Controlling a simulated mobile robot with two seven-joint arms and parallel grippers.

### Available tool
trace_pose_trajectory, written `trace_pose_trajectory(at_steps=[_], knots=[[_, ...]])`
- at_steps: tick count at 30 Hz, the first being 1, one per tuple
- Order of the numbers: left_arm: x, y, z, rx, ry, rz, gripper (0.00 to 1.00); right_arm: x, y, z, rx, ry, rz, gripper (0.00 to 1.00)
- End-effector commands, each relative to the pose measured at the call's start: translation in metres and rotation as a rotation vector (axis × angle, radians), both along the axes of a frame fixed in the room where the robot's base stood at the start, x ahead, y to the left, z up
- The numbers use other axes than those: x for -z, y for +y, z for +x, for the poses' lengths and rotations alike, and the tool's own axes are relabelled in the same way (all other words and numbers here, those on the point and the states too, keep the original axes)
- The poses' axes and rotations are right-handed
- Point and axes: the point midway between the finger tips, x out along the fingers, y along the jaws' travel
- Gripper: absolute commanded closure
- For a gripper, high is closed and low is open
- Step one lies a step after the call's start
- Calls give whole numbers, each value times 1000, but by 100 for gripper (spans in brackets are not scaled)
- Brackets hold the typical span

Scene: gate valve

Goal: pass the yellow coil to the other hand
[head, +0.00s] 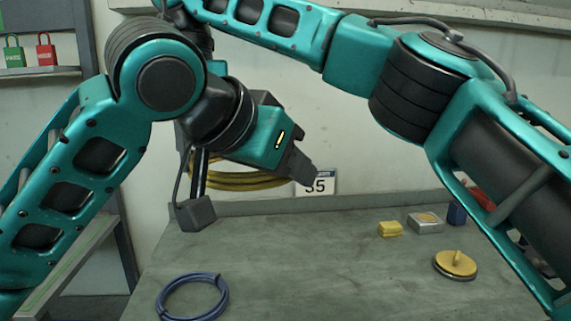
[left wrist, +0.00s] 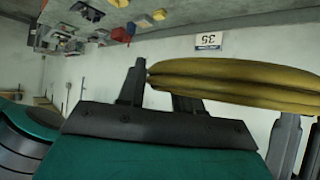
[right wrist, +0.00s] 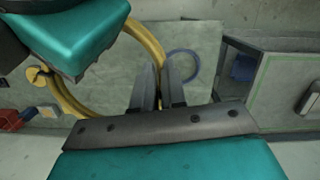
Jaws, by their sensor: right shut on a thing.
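The yellow coil (head: 235,181) is in the air behind my left wrist in the head view. It fills the right half of the left wrist view (left wrist: 235,78), seen edge-on. My left gripper (head: 302,172) is at the coil; its fingers (left wrist: 160,95) are apart, and the coil's near end overlaps one of them. I cannot tell how deep it lies between them. My right gripper (right wrist: 157,88) is shut on the coil's strand (right wrist: 152,45) in the right wrist view.
A blue coil (head: 193,296) lies on the grey-green table (head: 320,270). A yellow block (head: 390,229), a grey box (head: 425,222) and a round yellow-topped disc (head: 455,264) stand at the right. A 35 sign (head: 318,184) is on the wall. The middle of the table is clear.

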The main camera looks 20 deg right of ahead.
Motion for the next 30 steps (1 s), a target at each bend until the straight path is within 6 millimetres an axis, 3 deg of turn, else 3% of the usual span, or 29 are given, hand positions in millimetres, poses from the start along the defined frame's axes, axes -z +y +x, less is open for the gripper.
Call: trace_pose_trajectory(at_steps=[10,11,12,21,30], knots=[[-1,1,1,-4,-1,0,100,0,0,-1,-1,2,-2,100],[-1,1,2,-4,-1,0,100,0,0,-1,-1,2,-3,100],[-1,1,2,-5,-3,-1,100,0,0,-1,-1,2,-3,87],[-1,1,1,-2,-2,-1,100,0,0,0,-1,1,-1,59],[-1,0,0,-1,-1,-1,100,-4,-2,5,14,-19,30,59]])
